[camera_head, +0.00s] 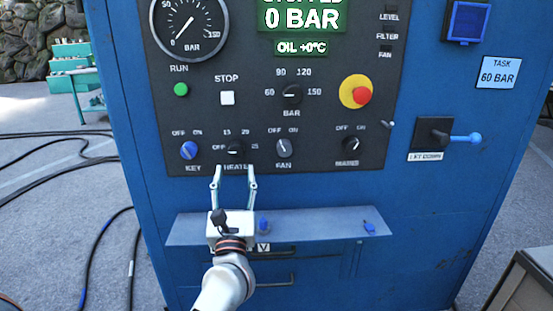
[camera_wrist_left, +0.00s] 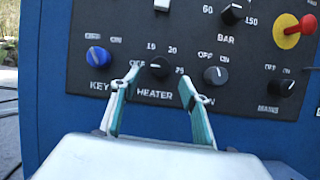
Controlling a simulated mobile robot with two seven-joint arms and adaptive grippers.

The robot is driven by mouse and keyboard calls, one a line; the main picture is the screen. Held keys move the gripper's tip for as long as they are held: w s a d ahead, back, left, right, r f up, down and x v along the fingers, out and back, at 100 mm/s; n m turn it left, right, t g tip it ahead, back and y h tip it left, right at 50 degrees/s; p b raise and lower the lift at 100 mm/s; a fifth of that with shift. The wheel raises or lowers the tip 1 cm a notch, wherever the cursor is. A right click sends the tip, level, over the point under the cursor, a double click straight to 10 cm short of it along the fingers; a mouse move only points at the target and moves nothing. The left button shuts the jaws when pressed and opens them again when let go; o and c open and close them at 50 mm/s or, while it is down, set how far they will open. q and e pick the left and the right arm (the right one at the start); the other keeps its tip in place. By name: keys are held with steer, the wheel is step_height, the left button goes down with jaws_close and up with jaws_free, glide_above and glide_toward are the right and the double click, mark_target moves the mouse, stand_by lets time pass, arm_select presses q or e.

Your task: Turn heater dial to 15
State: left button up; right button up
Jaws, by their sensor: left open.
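The heater dial (camera_head: 236,149) is a small black knob on the dark control panel, with marks OFF, 15, 20 and 25 around it. In the left wrist view the heater dial (camera_wrist_left: 160,67) sits between the finger lines, beyond the tips. My left gripper (camera_head: 234,172) is open and empty, its fingers pointing up at the panel just below the dial. It also shows in the left wrist view (camera_wrist_left: 160,82), with one fingertip on each side of the dial. I cannot tell whether the tips touch the panel. My right gripper is not in view.
The blue key switch (camera_head: 189,150) is left of the dial and the fan knob (camera_head: 284,147) is right. The bar selector (camera_head: 292,93) is above. A blue shelf (camera_head: 330,222) juts out below the panel, with small blue items on it.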

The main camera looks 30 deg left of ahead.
mark_target(236, 153)
arm_select(q)
steer(key=shift+n, duration=0.4)
steer(key=x, duration=0.6)
steer(key=shift+w+a+r+p, duration=0.15)
steer(key=shift+w+r+p, duration=0.05)
steer(key=shift+p, duration=0.15)
steer(key=shift+w+a+r, duration=0.2)
steer(key=shift+w+a, duration=0.2)
steer(key=shift+w, duration=0.25)
steer(key=shift+c, duration=0.3)
steer(key=c, duration=1)
